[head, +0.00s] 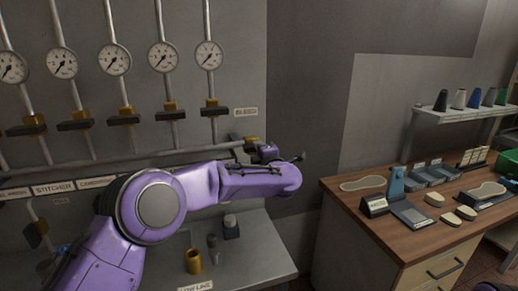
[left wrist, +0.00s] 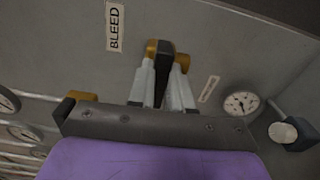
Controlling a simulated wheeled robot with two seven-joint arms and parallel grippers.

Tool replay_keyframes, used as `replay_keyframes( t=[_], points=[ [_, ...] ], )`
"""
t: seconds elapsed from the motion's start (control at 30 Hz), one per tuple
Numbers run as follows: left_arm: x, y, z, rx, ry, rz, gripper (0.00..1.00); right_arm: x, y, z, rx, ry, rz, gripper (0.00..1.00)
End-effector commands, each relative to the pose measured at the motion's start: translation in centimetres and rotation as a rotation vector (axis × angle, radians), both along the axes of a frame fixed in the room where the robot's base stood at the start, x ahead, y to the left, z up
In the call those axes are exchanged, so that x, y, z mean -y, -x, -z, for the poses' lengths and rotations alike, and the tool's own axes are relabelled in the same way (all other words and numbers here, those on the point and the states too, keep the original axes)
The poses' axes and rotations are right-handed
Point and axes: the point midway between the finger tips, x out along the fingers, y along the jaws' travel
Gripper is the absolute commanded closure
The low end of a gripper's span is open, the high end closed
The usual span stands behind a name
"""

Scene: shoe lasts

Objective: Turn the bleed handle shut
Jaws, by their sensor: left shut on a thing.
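The bleed handle (left wrist: 166,50) is a black bar on a brass valve fitting (left wrist: 151,46), on the grey panel beside the BLEED label (left wrist: 115,27). My left gripper (left wrist: 163,68) has its two pale fingers on either side of the black bar and is shut on it. In the head view, my purple left arm reaches across the panel, and the left gripper (head: 258,146) is at the panel's right edge, below the BLEED label (head: 245,112). There the handle is mostly hidden by the gripper; a brass part (head: 240,139) shows. My right gripper is not in view.
Several gauges (head: 209,55) with pipes and black-handled valves line the panel above my arm. A grey ledge (head: 262,247) below holds a brass cylinder (head: 193,261) and small dark parts. A wooden workbench (head: 405,237) with lasts and tools stands at the right.

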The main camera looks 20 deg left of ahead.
Motion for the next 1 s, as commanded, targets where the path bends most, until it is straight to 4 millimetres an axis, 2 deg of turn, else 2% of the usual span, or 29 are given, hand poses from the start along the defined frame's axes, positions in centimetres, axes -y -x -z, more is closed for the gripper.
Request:
replay_keyframes(
  t=[0.6, 0.63, 0.7, 1.0],
  points=[
    [0.05, 0.03, 0.26, -0.024, -0.031, 0.000, 1.00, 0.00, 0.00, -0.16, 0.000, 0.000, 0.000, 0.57],
    [0.05, 0.03, 0.26, -0.024, -0.031, 0.000, 0.71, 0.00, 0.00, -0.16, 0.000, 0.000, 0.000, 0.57],
    [0.04, 0.02, 0.24, -0.024, -0.030, 0.000, 0.55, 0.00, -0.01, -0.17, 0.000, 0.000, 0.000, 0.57],
    [0.22, 0.20, 0.19, -0.021, -0.029, 0.001, 0.55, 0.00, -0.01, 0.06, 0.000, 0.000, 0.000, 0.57]
  ],
)
